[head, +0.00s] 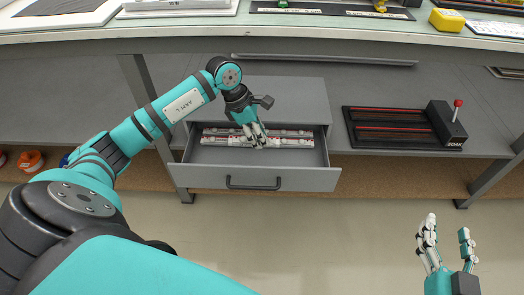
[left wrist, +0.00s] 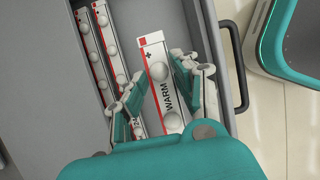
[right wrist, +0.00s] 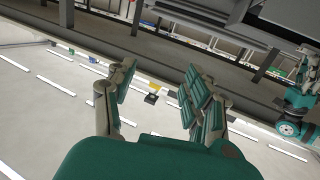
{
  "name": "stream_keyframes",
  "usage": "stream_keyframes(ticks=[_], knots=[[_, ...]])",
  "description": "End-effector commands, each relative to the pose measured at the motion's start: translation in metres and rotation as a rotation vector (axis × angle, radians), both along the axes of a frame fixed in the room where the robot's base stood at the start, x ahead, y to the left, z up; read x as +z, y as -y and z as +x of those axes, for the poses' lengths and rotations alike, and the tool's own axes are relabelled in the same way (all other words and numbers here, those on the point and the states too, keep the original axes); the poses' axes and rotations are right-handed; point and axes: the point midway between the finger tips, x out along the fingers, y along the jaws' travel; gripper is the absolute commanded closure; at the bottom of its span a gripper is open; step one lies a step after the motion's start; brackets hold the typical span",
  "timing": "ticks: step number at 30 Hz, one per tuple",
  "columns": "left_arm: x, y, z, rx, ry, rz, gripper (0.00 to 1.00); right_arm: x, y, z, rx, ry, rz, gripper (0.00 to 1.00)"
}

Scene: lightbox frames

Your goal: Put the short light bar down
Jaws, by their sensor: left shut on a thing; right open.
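The short light bar, white with a red end and the word WARM (left wrist: 157,72), is in my left gripper (left wrist: 155,90). In the head view my left gripper (head: 256,140) reaches down into the open grey drawer (head: 245,176). The bar lies low, beside other light bars (left wrist: 88,60) along one side of the drawer. I cannot tell whether it touches the drawer floor. The fingers hide part of it. My right gripper (head: 447,242) is open and empty, low over the floor at the right; its spread fingers also show in the right wrist view (right wrist: 158,95).
The drawer front has a dark handle (head: 253,186). A black unit with a red-knobbed lever (head: 446,125) stands on the shelf to the right. The worktop (head: 300,30) above holds trays and a yellow box (head: 447,20). The floor in front is clear.

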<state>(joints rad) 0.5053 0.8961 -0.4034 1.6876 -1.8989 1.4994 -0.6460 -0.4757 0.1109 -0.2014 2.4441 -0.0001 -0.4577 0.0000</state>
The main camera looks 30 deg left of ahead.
Motion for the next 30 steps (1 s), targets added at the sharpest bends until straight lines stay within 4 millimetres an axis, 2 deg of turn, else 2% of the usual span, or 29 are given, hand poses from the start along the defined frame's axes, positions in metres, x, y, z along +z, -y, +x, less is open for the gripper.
stream_keyframes(ticks=[5,12,17,24,30], knots=[[-0.019,0.000,-0.001,0.001,-0.003,0.000,1.00,0.024,-0.005,0.002,0.009,0.143,0.037,0.48],[-0.057,0.000,-0.001,0.001,-0.002,-0.001,1.00,0.069,-0.009,-0.005,0.024,0.400,0.105,0.48],[-0.067,0.000,0.000,0.001,0.000,0.000,1.00,0.084,-0.010,-0.011,0.029,0.485,0.130,0.48],[-0.098,0.000,-0.001,0.001,-0.001,-0.001,1.00,0.115,-0.009,-0.030,0.040,0.695,0.189,0.48],[-0.107,-0.001,0.000,0.000,0.001,0.000,1.00,0.129,-0.008,-0.041,0.044,0.784,0.215,0.48]])
